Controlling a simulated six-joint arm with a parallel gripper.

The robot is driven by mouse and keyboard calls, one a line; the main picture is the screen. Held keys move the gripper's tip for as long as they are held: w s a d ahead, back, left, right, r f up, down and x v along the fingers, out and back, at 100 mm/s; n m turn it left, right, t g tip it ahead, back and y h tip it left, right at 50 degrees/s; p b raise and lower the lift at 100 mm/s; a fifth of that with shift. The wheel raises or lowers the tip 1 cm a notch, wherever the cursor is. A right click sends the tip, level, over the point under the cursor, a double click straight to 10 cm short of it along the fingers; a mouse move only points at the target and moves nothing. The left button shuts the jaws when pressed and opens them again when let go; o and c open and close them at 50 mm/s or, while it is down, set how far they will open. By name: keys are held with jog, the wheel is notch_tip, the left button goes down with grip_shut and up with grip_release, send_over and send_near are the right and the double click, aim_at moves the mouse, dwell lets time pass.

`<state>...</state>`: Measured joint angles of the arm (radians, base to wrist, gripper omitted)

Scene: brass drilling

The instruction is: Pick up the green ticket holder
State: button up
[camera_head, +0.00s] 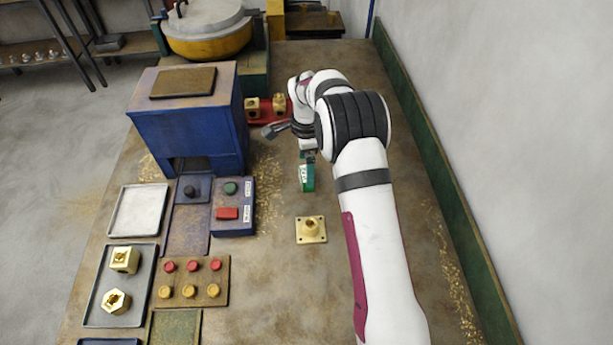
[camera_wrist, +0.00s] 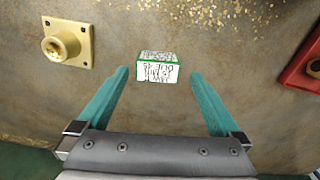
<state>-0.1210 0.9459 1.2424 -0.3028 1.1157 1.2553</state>
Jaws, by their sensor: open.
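The green ticket holder (camera_head: 307,177) stands on the workbench just below my gripper in the head view, with a white written card on its face. In the wrist view the ticket holder (camera_wrist: 157,66) shows its white lettered face and green edges, beyond the fingertips and between their lines. My gripper (camera_wrist: 160,75) is open, its two teal fingers apart on either side of the holder, with nothing between them. In the head view my gripper (camera_head: 307,156) is partly hidden by my arm.
A brass square fitting (camera_head: 311,229) sits on the bench near the holder; it also shows in the wrist view (camera_wrist: 67,45). A red tray (camera_head: 267,117) with brass parts lies behind. A blue machine (camera_head: 190,125) and a button box (camera_head: 233,207) stand left.

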notch_tip(320, 180, down, 4)
jog(key=shift+s+r, duration=0.1)
jog(key=shift+s, duration=0.05)
jog(key=c, duration=1.3)
jog(key=shift+r, duration=0.1)
